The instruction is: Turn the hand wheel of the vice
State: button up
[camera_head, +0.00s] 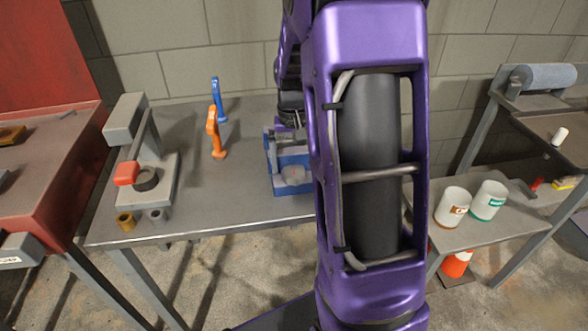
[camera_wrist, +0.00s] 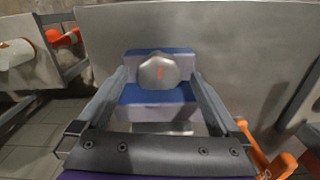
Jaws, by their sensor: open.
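The blue vice (camera_head: 290,182) stands near the front edge of the grey workbench, partly hidden by my arm. Its hand wheel shows in the wrist view as a rounded grey knob (camera_wrist: 162,72) with a small red mark, in front of the blue vice body (camera_wrist: 158,100). My gripper (camera_wrist: 160,80) is open and empty. Its two fingers point toward the vice, one on each side of the wheel in the picture, with gaps between them and the wheel. I cannot tell how far the fingertips reach in depth. In the head view my arm hides most of the gripper.
On the workbench (camera_head: 225,222), an orange-handled tool (camera_head: 215,133) and a blue-handled one (camera_head: 217,100) stand left of the vice. A grey press-like device with a red block (camera_head: 126,174) is farther left. Two white cups (camera_head: 488,201) stand on the right-hand table.

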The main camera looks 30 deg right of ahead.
aim_at(294, 171)
jog(key=shift+f, duration=0.8)
jog(key=c, duration=1.3)
jog(key=shift+m, duration=0.8)
jog(key=shift+c, duration=0.2)
jog(key=o, duration=1.3)
jog(key=shift+o, duration=0.2)
notch_tip(294, 171, up, 18)
jog(key=p, duration=0.3)
jog(key=shift+f, duration=0.25)
